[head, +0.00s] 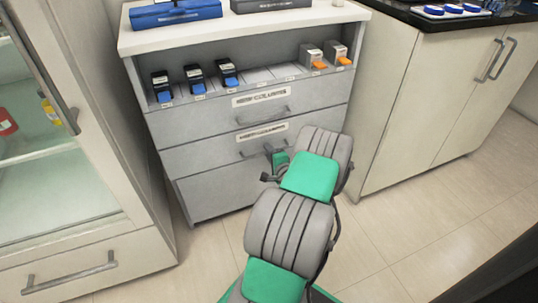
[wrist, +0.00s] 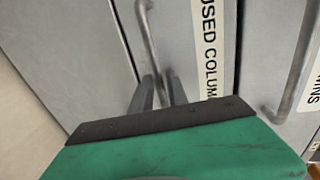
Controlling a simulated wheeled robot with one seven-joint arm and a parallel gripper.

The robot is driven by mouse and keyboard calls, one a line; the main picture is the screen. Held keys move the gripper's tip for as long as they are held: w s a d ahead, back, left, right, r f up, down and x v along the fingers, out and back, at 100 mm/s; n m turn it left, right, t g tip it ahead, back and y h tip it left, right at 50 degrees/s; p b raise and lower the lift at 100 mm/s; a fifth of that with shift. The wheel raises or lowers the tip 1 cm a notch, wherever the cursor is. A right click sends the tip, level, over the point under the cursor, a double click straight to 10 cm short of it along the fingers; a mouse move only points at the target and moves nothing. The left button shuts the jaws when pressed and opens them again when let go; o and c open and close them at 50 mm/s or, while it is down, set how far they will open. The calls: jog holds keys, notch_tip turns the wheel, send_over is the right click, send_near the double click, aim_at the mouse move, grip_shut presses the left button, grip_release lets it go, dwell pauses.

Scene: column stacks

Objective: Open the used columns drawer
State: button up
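The used columns drawer (head: 205,153) is the lower labelled drawer of the grey cabinet and looks shut, flush with the front. Its label (wrist: 208,45) reads "USED COLUMN…" in the wrist view, turned sideways. Its bar handle (wrist: 150,35) sits beside that label; in the head view the handle (head: 248,154) is partly hidden by my arm. My gripper (wrist: 159,88) is at one end of this handle, with a finger on either side of the bar. The fingers stand a little apart; whether they press on the bar is unclear.
Another labelled drawer (head: 193,121) with its own handle (wrist: 297,75) is just above. A plain panel (head: 215,188) is below. Cartridges (head: 195,78) stand on the shelf on top. A glass-fronted cabinet (head: 85,247) is at left, a cupboard (head: 410,110) at right. Floor in front is clear.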

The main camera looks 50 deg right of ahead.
jog(key=shift+c, duration=0.3)
grip_shut()
dwell(1.1)
